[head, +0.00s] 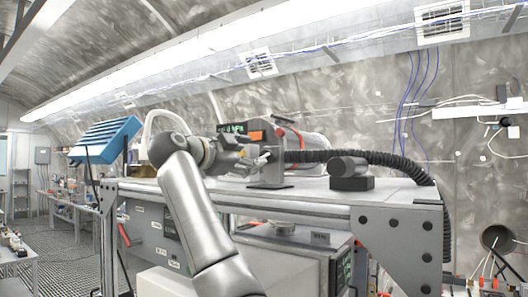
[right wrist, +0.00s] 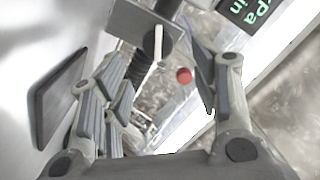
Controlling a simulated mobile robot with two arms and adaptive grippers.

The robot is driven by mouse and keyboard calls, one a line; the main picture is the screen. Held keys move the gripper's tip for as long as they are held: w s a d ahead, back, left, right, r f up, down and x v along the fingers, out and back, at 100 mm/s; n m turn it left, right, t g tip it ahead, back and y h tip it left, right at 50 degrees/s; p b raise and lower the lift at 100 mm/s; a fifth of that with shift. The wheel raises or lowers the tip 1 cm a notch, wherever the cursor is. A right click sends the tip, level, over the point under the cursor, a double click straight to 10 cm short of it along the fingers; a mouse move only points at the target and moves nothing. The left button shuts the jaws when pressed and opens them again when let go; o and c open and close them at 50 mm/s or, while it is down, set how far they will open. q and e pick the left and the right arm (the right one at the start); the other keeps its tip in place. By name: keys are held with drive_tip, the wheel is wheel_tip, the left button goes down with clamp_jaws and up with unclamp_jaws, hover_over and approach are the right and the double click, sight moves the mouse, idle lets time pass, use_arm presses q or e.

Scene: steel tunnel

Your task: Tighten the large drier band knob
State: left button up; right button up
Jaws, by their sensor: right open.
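My right gripper (head: 252,156) reaches over the bench top beside the drier, a pale cylinder (head: 316,146) with a red band (head: 297,134) at its near end. In the right wrist view the jaws of my right gripper (right wrist: 165,98) are spread with nothing between the pads. A small round red knob (right wrist: 184,76) shows beyond the jaws, nearer the right finger and apart from it. I cannot tell for certain that it is the large drier band knob. A grey bracket plate (right wrist: 140,28) with a white lever (right wrist: 158,42) lies above it. My left gripper is not in view.
A black corrugated hose (head: 360,157) runs right from the bracket across the bench top (head: 320,190). A dark block with a cylinder (head: 350,173) stands on the bench. A green-lit display (head: 232,128) is behind the gripper. A blue panel (head: 105,140) stands at left.

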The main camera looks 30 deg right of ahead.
sight(264, 157)
drive_tip(key=p+x, duration=0.2)
drive_tip(key=x, duration=0.4)
drive_tip(key=shift+d+p, duration=0.3)
drive_tip(key=shift+d, duration=0.1)
drive_tip(key=shift+w+d+f, duration=0.1)
drive_tip(key=shift+w+d, duration=0.1)
drive_tip(key=shift+d, duration=0.25)
drive_tip(key=shift+a, duration=0.35)
drive_tip(key=shift+d, duration=0.15)
drive_tip(key=c, duration=0.4)
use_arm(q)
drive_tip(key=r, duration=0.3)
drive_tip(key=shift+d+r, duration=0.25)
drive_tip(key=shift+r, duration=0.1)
use_arm(e)
drive_tip(key=c, duration=0.6)
